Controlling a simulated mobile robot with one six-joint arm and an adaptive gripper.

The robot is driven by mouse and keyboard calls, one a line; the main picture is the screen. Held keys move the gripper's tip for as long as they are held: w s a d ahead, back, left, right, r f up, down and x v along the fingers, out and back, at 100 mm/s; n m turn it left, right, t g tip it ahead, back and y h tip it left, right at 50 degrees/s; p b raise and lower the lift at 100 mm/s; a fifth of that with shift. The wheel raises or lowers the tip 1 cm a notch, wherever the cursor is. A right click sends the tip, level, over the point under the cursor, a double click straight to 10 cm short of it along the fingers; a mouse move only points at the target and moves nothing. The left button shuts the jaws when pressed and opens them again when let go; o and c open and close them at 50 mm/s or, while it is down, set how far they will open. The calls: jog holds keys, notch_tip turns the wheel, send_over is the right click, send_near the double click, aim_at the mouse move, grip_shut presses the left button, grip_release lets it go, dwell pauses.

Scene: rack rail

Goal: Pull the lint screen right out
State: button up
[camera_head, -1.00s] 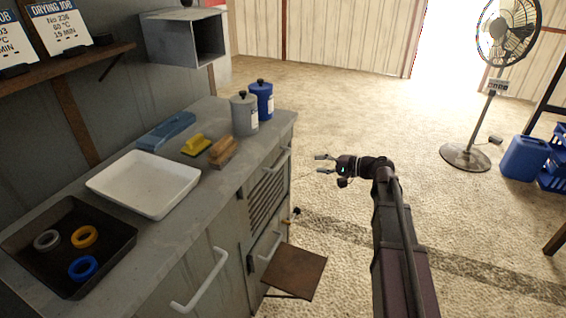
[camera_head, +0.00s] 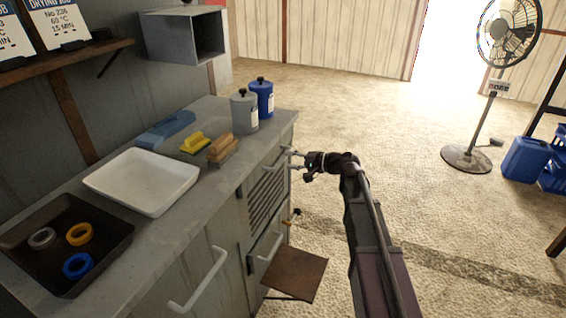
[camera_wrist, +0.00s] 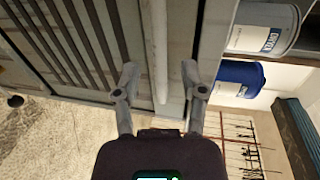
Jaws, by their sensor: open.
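The lint screen is not clearly told apart; a pale bar handle (camera_head: 270,167) is on the cabinet front panel just above a dark slatted vent (camera_head: 266,205). My gripper (camera_head: 289,160) is open and empty at this handle. In the wrist view the handle (camera_wrist: 160,45) runs lengthwise between my two spread fingers (camera_wrist: 160,75), with a gap on each side. No finger visibly closes on it. The slats (camera_wrist: 75,40) lie to its left in that view.
Below the vent, a brown flap (camera_head: 294,273) sticks out near a lower handle (camera_head: 270,247) and a small brass valve (camera_head: 293,216). A grey canister (camera_head: 244,112) and a blue canister (camera_head: 261,98) stand on the counter above.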

aim_at(283, 158)
jog(key=shift+x, duration=1.7)
jog(key=shift+d, duration=0.1)
grip_shut()
